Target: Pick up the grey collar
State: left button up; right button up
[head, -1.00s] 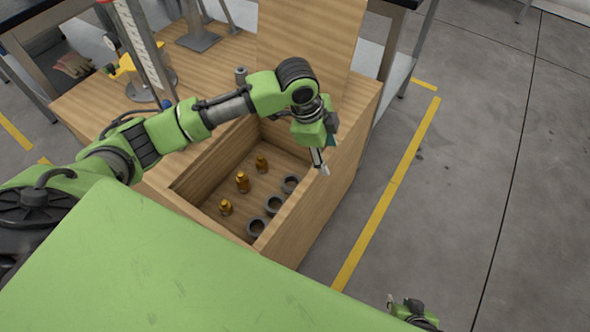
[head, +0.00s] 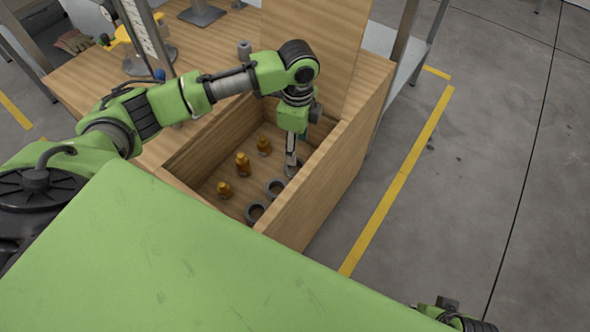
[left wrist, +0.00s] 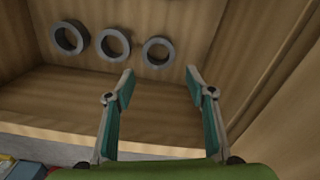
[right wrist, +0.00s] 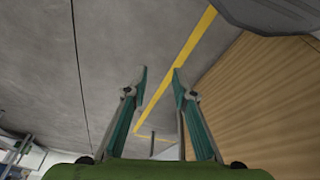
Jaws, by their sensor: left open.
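Three grey collars lie in a row on the floor of the wooden box: a near one (head: 247,213), a middle one (head: 267,189) and a far one (head: 299,171). My left gripper (head: 290,166) points down into the box and partly hides the far collar in the head view. In the left wrist view its open fingers (left wrist: 160,73) are empty. The rightmost collar (left wrist: 171,52) there lies in line with the gap, beyond the fingertips. The other two collars (left wrist: 104,56) (left wrist: 80,36) lie to its left. My right gripper (right wrist: 160,72) is open and empty outside the box.
Several brass pieces (head: 243,165) stand beside the collars in the box. The box's right wall (head: 325,190) rises close to my left gripper. A tall wooden panel (head: 320,50) stands behind. The floor to the right (head: 490,150) is open.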

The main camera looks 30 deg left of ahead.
pick_arm(q)
jog(key=b, duration=0.1)
send_over(295, 171)
jog(key=shift+w+d+f, duration=0.1)
jog(key=shift+d+f, duration=0.05)
jog(key=shift+f, duration=0.95)
jog(key=shift+d+f, duration=0.1)
jog(key=shift+f, duration=1)
notch_tip(295, 171, down, 4)
jog(key=shift+a+r+b, duration=0.15)
jog(key=shift+b, duration=0.65)
jog(key=shift+f, duration=0.45)
pick_arm(e)
jog(key=v, duration=0.4)
jog(key=shift+s+d+r, duration=0.1)
pick_arm(q)
jog(key=shift+r, duration=0.1)
jog(key=shift+c, duration=0.4)
jog(key=c, duration=0.8)
